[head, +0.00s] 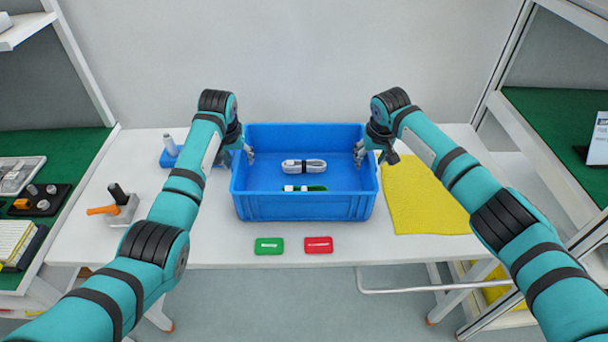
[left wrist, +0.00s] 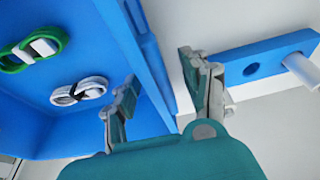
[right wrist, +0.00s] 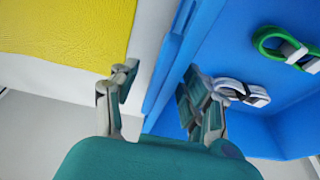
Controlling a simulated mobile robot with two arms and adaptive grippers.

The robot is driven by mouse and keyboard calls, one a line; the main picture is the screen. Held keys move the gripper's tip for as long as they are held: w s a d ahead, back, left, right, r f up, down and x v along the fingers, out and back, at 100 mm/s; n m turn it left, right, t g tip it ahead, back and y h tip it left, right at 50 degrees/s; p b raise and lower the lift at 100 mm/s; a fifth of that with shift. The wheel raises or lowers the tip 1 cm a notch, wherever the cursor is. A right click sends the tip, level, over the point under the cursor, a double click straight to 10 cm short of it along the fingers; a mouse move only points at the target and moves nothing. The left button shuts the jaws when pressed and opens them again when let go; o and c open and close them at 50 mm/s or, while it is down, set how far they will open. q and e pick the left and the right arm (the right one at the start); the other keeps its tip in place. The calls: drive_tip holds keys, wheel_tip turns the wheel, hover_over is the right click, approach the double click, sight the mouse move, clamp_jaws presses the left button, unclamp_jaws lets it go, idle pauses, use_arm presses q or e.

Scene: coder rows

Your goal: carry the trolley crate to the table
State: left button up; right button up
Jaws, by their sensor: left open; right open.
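The blue crate (head: 305,207) stands on the white table (head: 210,252) in the head view. Inside it lie a white cable bundle (head: 304,166) and a green cable bundle (head: 316,188), partly hidden by the front wall. My left gripper (head: 246,150) is open at the crate's left wall; in the left wrist view its fingers (left wrist: 158,95) are on either side of the wall, with gaps. My right gripper (head: 364,152) is open at the right wall; in the right wrist view its fingers (right wrist: 155,95) are likewise on either side of the wall.
A yellow cloth (head: 423,195) lies right of the crate. A green box (head: 269,246) and a red box (head: 318,245) lie in front. A blue holder (head: 168,158) and an orange-handled tool (head: 112,207) are on the left. Green-topped side surfaces flank the table.

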use_arm(q)
clamp_jaws()
use_arm(e)
clamp_jaws()
use_arm(q)
drive_tip(key=shift+r, duration=0.1)
use_arm(e)
drive_tip(key=shift+d+r, duration=0.1)
